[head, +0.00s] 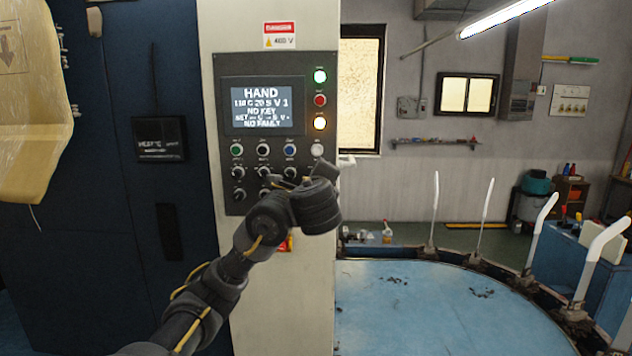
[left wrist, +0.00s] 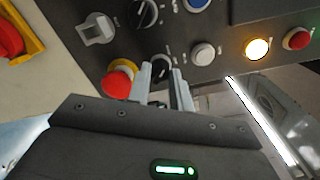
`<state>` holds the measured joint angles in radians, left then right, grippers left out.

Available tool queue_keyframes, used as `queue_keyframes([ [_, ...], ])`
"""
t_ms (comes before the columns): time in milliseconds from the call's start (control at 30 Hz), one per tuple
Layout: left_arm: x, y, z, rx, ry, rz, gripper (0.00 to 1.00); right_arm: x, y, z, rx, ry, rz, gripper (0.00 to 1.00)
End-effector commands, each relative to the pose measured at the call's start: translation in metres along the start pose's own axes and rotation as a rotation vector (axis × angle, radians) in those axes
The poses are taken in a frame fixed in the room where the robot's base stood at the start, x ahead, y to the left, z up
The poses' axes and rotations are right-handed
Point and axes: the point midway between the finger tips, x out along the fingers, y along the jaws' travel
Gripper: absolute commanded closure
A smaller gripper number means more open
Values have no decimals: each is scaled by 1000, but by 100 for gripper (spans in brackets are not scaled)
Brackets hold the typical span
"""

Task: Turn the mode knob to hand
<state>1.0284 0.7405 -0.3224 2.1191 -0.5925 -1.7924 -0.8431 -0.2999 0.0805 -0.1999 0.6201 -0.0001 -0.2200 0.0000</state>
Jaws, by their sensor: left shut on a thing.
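The control panel (head: 231,200) is on the pale cabinet column, with a screen (head: 263,104) whose top line reads HAND. In the left wrist view my left gripper (left wrist: 163,74) has its two fingers on either side of a black knob (left wrist: 160,64), shut on it. The knob's label and pointer are too hidden to read. A red mushroom button (left wrist: 117,84) sits just left of the fingers. In the head view my left gripper (head: 286,183) is at the panel's lower right, its wrist covering the knob. My right gripper is in neither view.
Other black knobs (head: 238,171) and coloured buttons (head: 237,149) crowd the panel close to the gripper. The amber lamp (head: 320,123) glows at the right. A round blue table (head: 440,300) with upright white forms (head: 484,205) stands to the right.

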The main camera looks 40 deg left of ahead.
Motion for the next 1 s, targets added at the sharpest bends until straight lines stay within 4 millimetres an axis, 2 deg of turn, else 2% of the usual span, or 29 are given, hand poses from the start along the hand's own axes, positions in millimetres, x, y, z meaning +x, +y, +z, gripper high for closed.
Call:
queue_keyframes([
  [333,0,1,-1,-2,0,3,100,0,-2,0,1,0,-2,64],
  [367,0,1,-1,-1,0,3,75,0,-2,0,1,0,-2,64],
  [500,0,1,0,-1,0,2,57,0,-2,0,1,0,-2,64],
  [833,-2,-1,-1,-1,1,-1,57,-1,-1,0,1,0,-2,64],
  [1000,-17,-11,-14,-1,13,-8,57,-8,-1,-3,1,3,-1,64],
])
